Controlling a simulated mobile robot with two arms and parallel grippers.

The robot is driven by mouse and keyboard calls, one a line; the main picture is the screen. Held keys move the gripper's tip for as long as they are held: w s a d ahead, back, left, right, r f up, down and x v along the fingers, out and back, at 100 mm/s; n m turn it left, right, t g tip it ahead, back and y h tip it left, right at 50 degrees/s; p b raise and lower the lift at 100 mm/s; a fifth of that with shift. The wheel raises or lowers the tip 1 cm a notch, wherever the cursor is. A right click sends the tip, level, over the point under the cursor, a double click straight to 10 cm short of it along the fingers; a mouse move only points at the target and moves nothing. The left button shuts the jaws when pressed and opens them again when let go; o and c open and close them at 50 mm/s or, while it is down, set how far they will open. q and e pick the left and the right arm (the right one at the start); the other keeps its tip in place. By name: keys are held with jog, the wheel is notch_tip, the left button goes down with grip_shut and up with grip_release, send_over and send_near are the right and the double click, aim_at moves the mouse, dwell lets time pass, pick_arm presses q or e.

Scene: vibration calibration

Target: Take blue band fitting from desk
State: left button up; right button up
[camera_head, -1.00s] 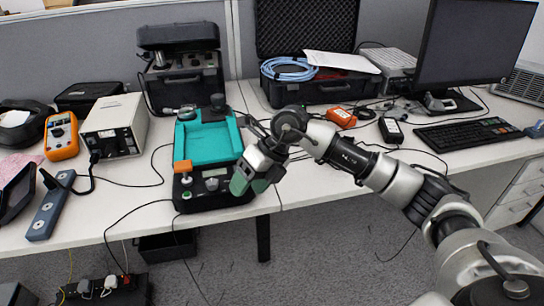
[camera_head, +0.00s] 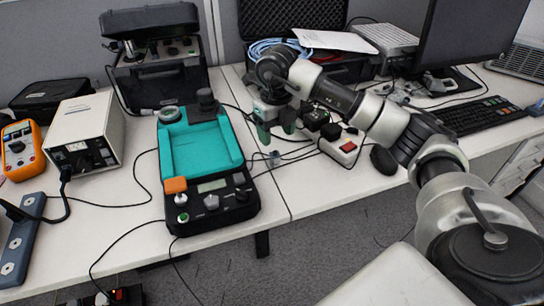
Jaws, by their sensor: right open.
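My right gripper (camera_head: 276,133) is open and points down over the desk (camera_head: 308,190), just right of the teal-topped device. A small grey-blue piece (camera_head: 273,156) lies on the desk just below its fingertips, apart from them. It may be the blue band fitting, but it is too small to make out a band clearly. Nothing shows between the fingers. My left gripper is not in view.
The teal and black device (camera_head: 207,150) stands close left of the gripper. A black mouse (camera_head: 383,160) lies further right. The desk's front edge is clear.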

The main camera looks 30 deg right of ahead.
aim_at(275, 155)
notch_tip(275, 155, down, 3)
jog(key=shift+s, duration=0.1)
jog(key=f, duration=0.5)
jog(key=shift+w+f+b, duration=0.3)
jog(key=shift+b, duration=0.1)
jog(key=shift+f, duration=0.1)
jog(key=c, duration=0.3)
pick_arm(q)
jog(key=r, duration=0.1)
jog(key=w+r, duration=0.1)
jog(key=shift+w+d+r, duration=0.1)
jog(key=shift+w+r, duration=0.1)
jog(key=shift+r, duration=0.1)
pick_arm(e)
jog(key=c, duration=0.8)
